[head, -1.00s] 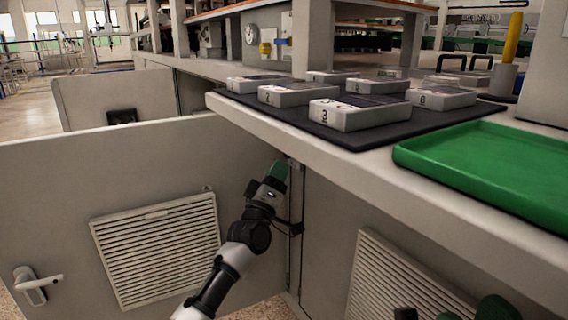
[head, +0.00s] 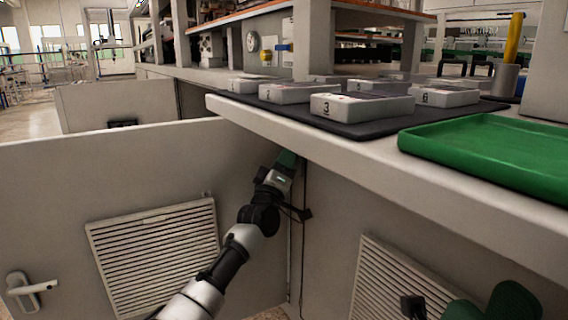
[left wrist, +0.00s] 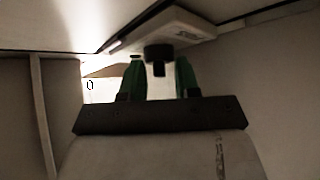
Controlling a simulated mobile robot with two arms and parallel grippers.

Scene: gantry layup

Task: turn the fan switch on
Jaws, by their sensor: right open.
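My left gripper (head: 287,160) reaches under the worktop edge beside the open cabinet door, its tips partly hidden in the head view. In the left wrist view its two green fingers (left wrist: 158,66) stand apart. A black knob-like piece (left wrist: 158,51) shows between the fingertips, in front of a pale surface; it may be the fan switch. I cannot tell whether the fingers touch it. A white plate marked "0" (left wrist: 90,88) is just left of the fingers. My right gripper (head: 482,308) is open and empty at the lower right, cut off by the frame edge.
The open door (head: 60,200) with a louvre and handle stands left of my left arm. The worktop edge (head: 330,155) overhangs it. Numbered boxes (head: 362,108) lie on a dark mat, beside a green tray (head: 490,150). A louvred panel (head: 385,285) is below.

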